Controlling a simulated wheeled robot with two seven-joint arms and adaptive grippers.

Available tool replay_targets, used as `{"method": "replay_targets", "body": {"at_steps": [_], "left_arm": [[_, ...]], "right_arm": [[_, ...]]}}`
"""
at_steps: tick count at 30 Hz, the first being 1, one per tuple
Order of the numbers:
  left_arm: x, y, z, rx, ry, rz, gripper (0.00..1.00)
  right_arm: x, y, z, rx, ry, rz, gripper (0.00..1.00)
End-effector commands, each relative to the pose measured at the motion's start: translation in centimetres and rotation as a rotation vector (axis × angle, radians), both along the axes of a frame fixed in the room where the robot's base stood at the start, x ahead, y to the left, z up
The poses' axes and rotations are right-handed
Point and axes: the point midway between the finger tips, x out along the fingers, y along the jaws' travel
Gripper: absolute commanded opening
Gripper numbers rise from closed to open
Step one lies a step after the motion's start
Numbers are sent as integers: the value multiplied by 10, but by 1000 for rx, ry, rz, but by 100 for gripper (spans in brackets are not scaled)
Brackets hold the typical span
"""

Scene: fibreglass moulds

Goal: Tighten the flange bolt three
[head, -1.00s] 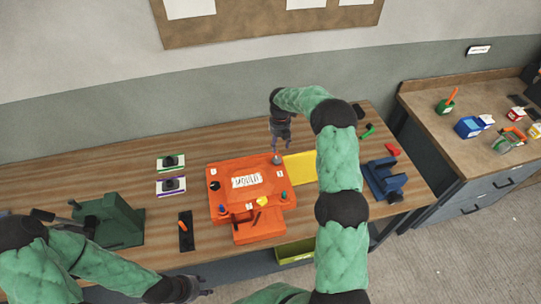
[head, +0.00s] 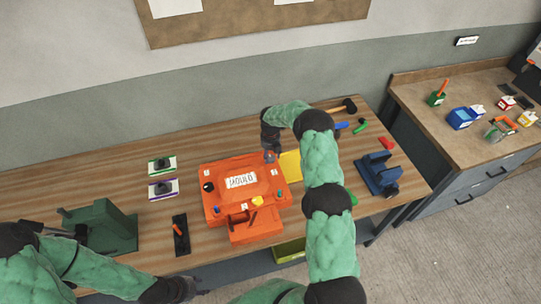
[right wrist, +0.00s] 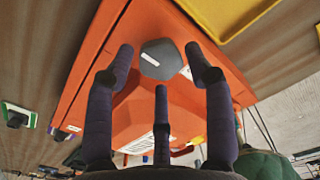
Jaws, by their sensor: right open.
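The orange mould (head: 222,173) lies on the wooden bench, with a white label reading "MOULD" on top. A grey hexagonal bolt head (right wrist: 162,58) sits at its far right corner; it also shows small in the head view (head: 270,157). No number is readable on it. My right gripper (head: 269,148) is just above this bolt. In the right wrist view its open fingers (right wrist: 160,50) are spread around the bolt head, with no clear contact. My left gripper (head: 186,288) hangs at the bench's front edge, far from the mould; its fingers are too small to judge.
A yellow tray (head: 291,166) lies right of the mould, and a blue stand (head: 378,174) farther right. A green stand (head: 108,225) is at left. A yellow knob (head: 257,201) and black knob (head: 208,187) rise from the mould. The bench's back left is clear.

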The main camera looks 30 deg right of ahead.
Motion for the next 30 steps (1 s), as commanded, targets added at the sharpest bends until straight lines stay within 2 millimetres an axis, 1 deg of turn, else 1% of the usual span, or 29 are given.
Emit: {"method": "replay_targets", "body": {"at_steps": [4,13,14,15,17,18,19,20,21,30], "left_arm": [[0,0,1,0,0,0,39],[0,0,1,0,0,0,39],[0,0,1,0,0,0,39],[0,0,1,0,0,0,39],[0,0,1,0,0,0,39],[0,0,1,0,0,0,39],[0,0,1,0,0,0,39],[0,0,1,0,0,0,39],[0,0,1,0,0,0,39],[0,0,1,0,0,0,39]], "right_arm": [[0,0,-9,0,0,-1,54],[0,0,-10,-1,-1,0,54],[0,0,-10,-1,-1,0,45],[0,0,-10,-1,-1,0,34],[0,0,-10,-1,-1,0,17],[0,0,-10,-1,-1,0,12],[0,0,-10,-1,-1,0,12],[0,0,-10,-1,-1,0,47],[0,0,-10,-1,-1,0,54],[0,0,-10,-1,-1,0,54]]}}
